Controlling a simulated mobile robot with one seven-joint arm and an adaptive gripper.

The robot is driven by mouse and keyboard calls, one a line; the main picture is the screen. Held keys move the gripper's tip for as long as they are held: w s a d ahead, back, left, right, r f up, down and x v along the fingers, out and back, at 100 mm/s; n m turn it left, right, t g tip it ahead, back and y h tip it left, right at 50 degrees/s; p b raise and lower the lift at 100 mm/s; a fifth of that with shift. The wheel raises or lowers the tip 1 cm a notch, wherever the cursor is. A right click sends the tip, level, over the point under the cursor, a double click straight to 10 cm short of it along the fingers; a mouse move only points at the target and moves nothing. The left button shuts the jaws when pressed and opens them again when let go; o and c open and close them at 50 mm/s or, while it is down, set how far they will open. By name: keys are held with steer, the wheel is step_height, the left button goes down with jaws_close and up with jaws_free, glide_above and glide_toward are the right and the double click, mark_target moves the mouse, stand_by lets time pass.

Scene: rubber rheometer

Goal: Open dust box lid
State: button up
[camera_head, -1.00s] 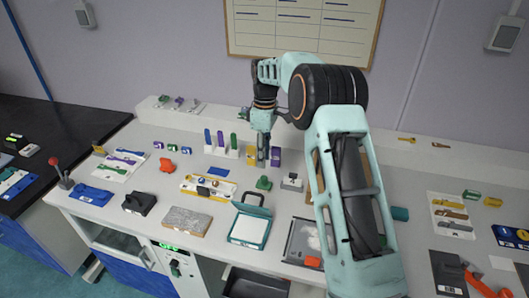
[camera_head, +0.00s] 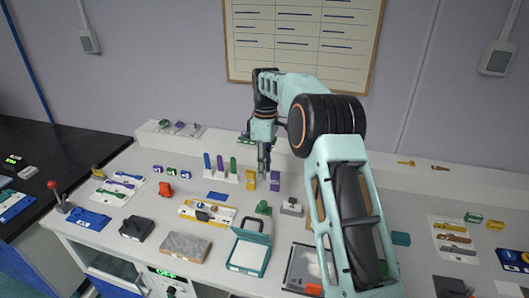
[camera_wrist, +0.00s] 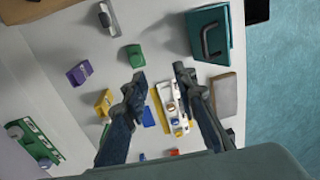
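No box is marked as the dust box, so I cannot tell for sure which one it is. A teal box (camera_head: 249,255) with a pale flat panel and a raised back part with a handle stands near the front edge of the bench. In the wrist view a teal box with a black handle (camera_wrist: 208,36) shows at the top, right of my fingers. My gripper (camera_head: 263,166) hangs above the back of the bench, in front of the yellow and purple blocks. In the wrist view my gripper (camera_wrist: 159,79) has its fingers apart, with nothing between them.
A green block (camera_head: 264,208) and a grey block (camera_head: 291,206) stand behind the teal box. A yellow-edged tray (camera_head: 208,213) and a stone-like slab (camera_head: 186,247) lie left of it. A dark tray (camera_head: 303,262) lies to its right, partly behind my arm.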

step_height(320, 180, up, 8)
steer(key=shift+w+r, duration=0.2)
steer(key=shift+w, duration=0.1)
steer(key=shift+d, duration=0.1)
steer(key=shift+c, duration=0.3)
